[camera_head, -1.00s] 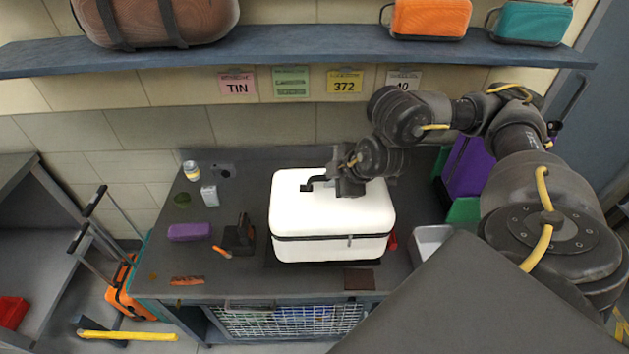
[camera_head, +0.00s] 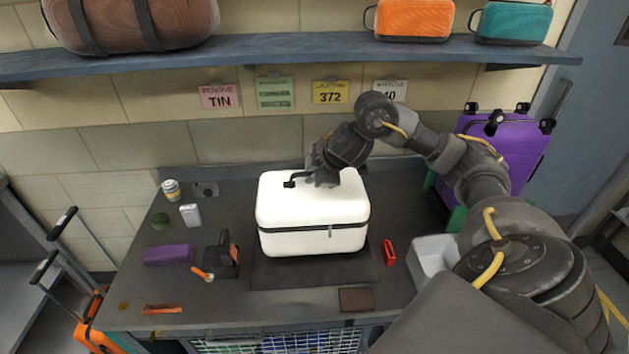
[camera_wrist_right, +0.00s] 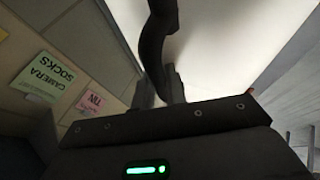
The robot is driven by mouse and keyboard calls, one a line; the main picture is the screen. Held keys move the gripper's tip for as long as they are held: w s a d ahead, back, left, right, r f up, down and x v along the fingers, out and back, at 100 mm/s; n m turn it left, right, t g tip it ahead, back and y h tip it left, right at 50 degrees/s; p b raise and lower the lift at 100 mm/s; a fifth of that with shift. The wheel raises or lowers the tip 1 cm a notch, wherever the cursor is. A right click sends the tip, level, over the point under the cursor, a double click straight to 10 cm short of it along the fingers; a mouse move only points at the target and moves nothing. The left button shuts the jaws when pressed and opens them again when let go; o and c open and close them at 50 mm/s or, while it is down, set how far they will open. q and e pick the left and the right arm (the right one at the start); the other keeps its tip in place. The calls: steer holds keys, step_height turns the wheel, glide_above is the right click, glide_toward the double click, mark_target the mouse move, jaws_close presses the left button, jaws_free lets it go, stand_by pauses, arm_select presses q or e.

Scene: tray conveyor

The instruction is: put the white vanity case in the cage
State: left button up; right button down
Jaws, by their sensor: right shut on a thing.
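The white vanity case (camera_head: 312,215) is upright over a dark mat (camera_head: 315,276) on the grey desk. I cannot tell whether it touches the mat. My right gripper (camera_head: 312,181) is above its lid, shut on its dark handle. In the right wrist view the dark handle (camera_wrist_right: 158,45) runs between the fingers (camera_wrist_right: 160,88), with the white lid (camera_wrist_right: 230,35) behind. A wire-mesh cage (camera_head: 285,343) shows under the desk's front edge, cut off by the frame's bottom. My left gripper is out of view.
On the desk are a purple case (camera_head: 168,255), a dark stand (camera_head: 224,257), a red item (camera_head: 389,252), a brown patch (camera_head: 356,299) and a grey tray (camera_head: 432,258). A purple suitcase (camera_head: 505,145) stands right. A shelf (camera_head: 290,56) with bags hangs above.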

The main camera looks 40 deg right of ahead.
mark_target(311, 185)
steer(key=shift+w+d+f, duration=0.4)
steer(key=shift+w+f, duration=0.4)
steer(key=shift+w, duration=0.05)
steer(key=f, duration=0.3)
steer(key=shift+w+d+f, duration=0.2)
steer(key=shift+f, duration=0.1)
steer(key=shift+f, duration=0.1)
steer(key=c, duration=1.5)
jaws_free()
steer(key=shift+s+a+f, duration=0.1)
steer(key=shift+s, duration=0.05)
steer(key=shift+o, duration=0.3)
